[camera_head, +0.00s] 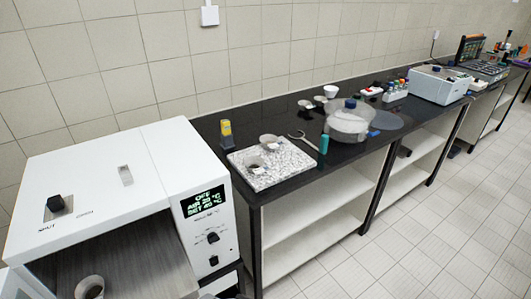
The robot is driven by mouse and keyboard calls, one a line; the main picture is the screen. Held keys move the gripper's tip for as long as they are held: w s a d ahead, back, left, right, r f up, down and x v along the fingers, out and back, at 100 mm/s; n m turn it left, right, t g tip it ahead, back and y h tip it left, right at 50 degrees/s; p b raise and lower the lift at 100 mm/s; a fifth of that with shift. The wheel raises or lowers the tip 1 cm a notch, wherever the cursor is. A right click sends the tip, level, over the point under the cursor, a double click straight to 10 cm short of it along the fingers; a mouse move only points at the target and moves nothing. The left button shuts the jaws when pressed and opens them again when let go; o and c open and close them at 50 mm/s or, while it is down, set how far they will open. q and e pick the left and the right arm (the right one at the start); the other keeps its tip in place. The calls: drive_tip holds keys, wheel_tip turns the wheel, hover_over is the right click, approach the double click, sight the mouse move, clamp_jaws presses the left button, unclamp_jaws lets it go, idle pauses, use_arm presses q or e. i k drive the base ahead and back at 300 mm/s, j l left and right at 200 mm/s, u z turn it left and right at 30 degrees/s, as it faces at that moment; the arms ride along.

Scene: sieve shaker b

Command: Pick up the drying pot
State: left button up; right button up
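A small round pot (90,287) with a light rim and dark inside sits at the bottom left, by the grey front of the white oven (85,175); the frame edge cuts it off. Two more small bowl-like pots, a near one (255,164) and a far one (269,141), stand on the speckled stone board (282,172) on the black bench. The view does not settle which of these is the drying pot. Neither of my grippers is visible.
The black bench (300,118) runs to the upper right, with a yellow-and-grey device (227,134), a teal cylinder (324,144), a large clear round vessel (349,122) and a white instrument (439,84). Tiled floor (440,220) is clear.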

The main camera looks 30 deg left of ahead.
sight(254, 165)
drive_tip(key=i+u, duration=0.45)
drive_tip(key=i+l+u, duration=0.3)
drive_tip(key=i+u, duration=0.15)
drive_tip(key=i, duration=0.15)
drive_tip(key=u, duration=0.55)
